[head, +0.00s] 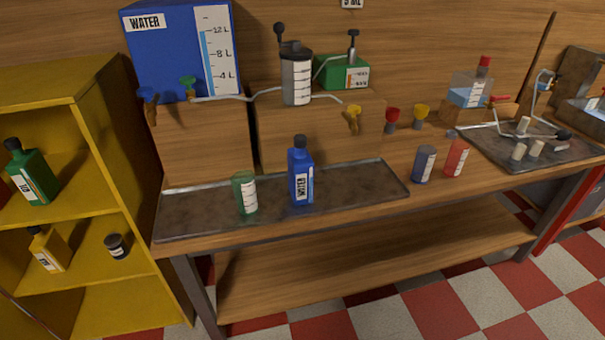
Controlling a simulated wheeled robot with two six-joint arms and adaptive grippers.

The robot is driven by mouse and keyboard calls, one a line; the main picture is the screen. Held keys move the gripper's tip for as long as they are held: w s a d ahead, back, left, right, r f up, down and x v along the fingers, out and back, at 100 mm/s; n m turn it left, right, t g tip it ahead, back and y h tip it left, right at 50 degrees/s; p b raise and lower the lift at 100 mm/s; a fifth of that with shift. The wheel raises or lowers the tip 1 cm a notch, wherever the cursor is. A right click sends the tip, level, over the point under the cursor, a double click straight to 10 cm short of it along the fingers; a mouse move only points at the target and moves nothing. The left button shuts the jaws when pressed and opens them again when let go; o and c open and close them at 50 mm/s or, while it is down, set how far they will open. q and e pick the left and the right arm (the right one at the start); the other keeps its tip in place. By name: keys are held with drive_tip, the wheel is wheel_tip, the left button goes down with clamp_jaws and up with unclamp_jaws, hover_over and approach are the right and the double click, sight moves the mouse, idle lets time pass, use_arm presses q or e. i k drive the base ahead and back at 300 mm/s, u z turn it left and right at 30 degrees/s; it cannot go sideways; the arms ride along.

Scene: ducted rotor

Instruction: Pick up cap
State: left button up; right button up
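Several caps are in view, and I cannot tell which is the task's cap. A green bottle (32,178) on the yellow shelf has a black cap (13,144). A bottle with clear top and blue liquid (468,95) at the back right has a red cap (484,61). A small dark piece (451,133) lies on the bench, too small to identify. Neither of my grippers is in view.
A green cup (245,194) stands on the long tray. A dark blue cup (424,165) and a red cup (457,158) stand right of it. A blue water tank (180,55) and thin pipes are behind. A right tray (560,147) holds several small pieces.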

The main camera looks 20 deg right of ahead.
sight(300, 140)
drive_tip(key=z, duration=1.9)
drive_tip(key=i, duration=0.85)
drive_tip(key=u, duration=3.35)
